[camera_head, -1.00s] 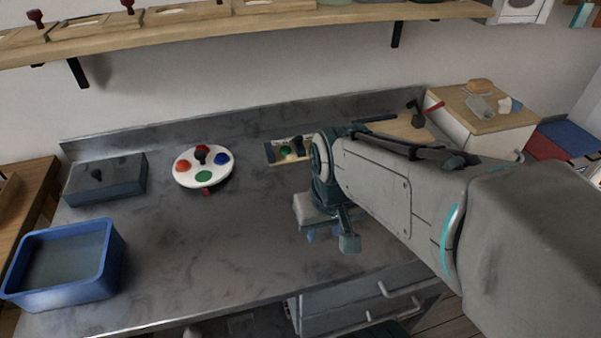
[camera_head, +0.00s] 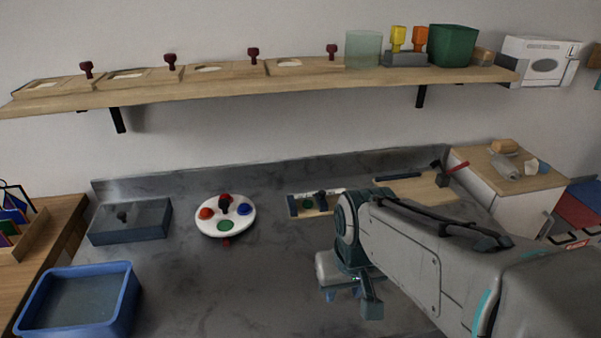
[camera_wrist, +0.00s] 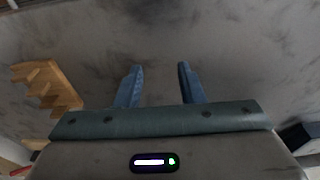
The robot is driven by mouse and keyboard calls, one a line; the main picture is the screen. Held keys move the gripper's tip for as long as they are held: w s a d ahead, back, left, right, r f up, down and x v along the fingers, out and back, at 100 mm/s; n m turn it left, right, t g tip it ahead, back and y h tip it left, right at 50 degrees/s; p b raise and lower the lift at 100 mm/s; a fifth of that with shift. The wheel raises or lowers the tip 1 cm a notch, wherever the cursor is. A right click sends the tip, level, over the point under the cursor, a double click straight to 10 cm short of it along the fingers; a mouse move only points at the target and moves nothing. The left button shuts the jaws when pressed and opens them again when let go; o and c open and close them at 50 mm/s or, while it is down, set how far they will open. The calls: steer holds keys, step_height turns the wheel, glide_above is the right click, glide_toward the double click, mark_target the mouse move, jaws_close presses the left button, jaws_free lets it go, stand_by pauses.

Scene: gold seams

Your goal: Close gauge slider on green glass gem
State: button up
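A small wooden board with a dark upright knob, which looks like the gauge (camera_head: 322,203), lies on the grey counter just left of my arm in the head view. A small green spot, perhaps the green glass gem (camera_head: 308,204), shows on it left of the knob; whether the slider touches it is too small to tell. My gripper (camera_head: 342,295) hangs over the counter nearer the camera than the board. In the wrist view my gripper (camera_wrist: 158,85) has its two blue fingers apart, with nothing between them but bare counter below.
A white disc (camera_head: 212,226) with coloured pads stands left of the board. A grey box (camera_head: 130,222) and a blue tub (camera_head: 130,290) are further left. A stepped wooden piece (camera_wrist: 45,85) shows at left in the wrist view. A shelf (camera_head: 220,88) hangs above. The middle counter is clear.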

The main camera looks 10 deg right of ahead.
mark_target(322, 198)
stand_by(0.4)
